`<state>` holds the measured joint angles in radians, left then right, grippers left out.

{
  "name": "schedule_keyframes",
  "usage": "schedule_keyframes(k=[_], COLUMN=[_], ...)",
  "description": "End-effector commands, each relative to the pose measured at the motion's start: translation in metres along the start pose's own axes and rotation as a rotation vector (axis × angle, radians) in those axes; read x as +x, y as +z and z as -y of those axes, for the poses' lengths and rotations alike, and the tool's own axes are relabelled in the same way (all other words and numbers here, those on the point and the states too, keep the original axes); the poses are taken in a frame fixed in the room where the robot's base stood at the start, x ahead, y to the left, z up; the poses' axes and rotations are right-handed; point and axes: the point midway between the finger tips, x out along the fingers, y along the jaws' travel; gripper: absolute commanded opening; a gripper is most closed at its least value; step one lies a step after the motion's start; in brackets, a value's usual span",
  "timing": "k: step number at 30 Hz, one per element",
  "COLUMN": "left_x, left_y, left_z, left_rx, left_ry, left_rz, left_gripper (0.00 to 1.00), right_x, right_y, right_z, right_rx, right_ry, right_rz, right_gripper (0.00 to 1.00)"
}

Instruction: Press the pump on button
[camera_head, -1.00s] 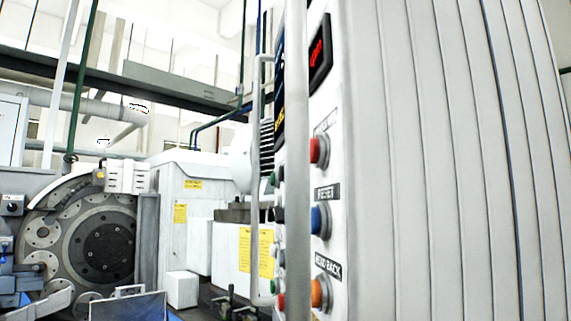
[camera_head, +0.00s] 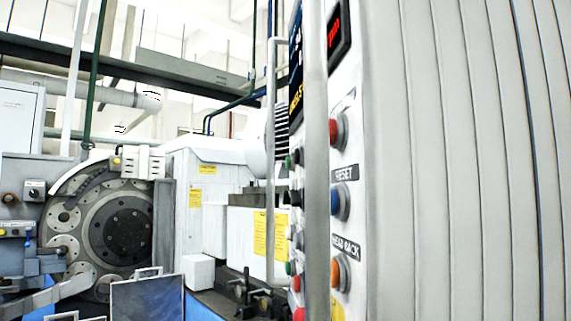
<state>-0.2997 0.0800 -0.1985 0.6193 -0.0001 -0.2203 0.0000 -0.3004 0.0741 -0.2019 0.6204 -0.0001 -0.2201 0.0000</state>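A control panel (camera_head: 343,106) stands at a steep angle right of the middle. Its right column has a red button (camera_head: 338,132), a blue button (camera_head: 340,201) under a RESET label (camera_head: 344,173) and an orange button (camera_head: 341,272) under a partly readable label ending in BACK. Neither gripper is in view.
A grey vertical bar (camera_head: 315,150) and a thin handle rail (camera_head: 271,160) stand before the panel and hide part of it. A ribbed pale wall (camera_head: 460,160) fills the right. The grinder's round disc (camera_head: 128,236) and white housing (camera_head: 190,220) are at left.

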Motion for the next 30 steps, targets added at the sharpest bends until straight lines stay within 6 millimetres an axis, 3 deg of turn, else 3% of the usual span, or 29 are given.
schedule_keyframes(k=[1,3,30], left_x=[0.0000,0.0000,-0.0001], left_y=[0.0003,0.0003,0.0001], left_z=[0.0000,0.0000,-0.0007], left_rx=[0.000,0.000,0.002], left_ry=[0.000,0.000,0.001], left_rz=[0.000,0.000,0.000], left_gripper=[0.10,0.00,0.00], right_x=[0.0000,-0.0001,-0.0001], right_y=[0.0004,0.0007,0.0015], right_z=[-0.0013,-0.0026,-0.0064], right_rx=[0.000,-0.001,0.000], right_ry=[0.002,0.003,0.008], right_rz=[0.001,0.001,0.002], right_gripper=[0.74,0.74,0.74])
